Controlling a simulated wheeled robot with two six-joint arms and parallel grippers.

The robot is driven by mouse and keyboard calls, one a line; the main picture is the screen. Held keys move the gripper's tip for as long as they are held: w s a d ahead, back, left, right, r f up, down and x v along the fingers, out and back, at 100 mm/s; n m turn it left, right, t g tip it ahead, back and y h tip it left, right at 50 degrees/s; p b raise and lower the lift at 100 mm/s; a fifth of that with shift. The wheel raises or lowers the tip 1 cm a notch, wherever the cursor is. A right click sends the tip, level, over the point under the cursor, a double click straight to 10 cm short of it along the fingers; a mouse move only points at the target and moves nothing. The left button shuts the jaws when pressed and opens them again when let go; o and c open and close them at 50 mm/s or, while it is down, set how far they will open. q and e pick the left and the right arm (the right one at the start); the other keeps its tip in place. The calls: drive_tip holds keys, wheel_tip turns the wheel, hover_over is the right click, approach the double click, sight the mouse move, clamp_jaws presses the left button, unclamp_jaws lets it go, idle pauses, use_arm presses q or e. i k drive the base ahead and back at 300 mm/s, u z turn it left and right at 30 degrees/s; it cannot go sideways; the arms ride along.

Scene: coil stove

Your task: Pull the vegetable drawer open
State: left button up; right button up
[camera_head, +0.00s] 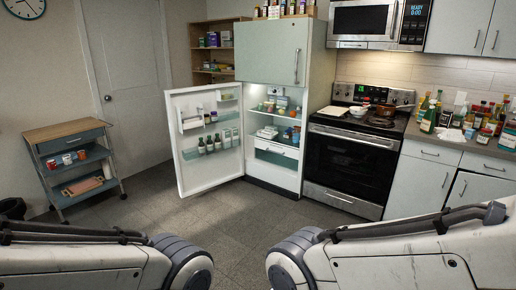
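The refrigerator (268,52) stands at the back centre, some way off across the floor. Its lower door (223,166) is swung open to the left, with bottles on the door shelves. Inside, shelves hold small items, and the vegetable drawer (276,148) is a pale front low in the compartment. It looks pushed in, though it is small in view. My two arms come in at the bottom left and bottom right, well apart from the refrigerator. Neither gripper is in the picture.
A stove (349,160) with pans stands right of the refrigerator, beside a counter (455,150) crowded with bottles. A wheeled cart (68,133) stands at the left. The grey floor (215,222) before the refrigerator is clear.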

sight(292, 153)
drive_tip(key=z, duration=0.55)
drive_tip(key=i, duration=4.1)
drive_tip(key=u, duration=1)
drive_tip(key=i, duration=1.3)
drive_tip(key=u, duration=0.45)
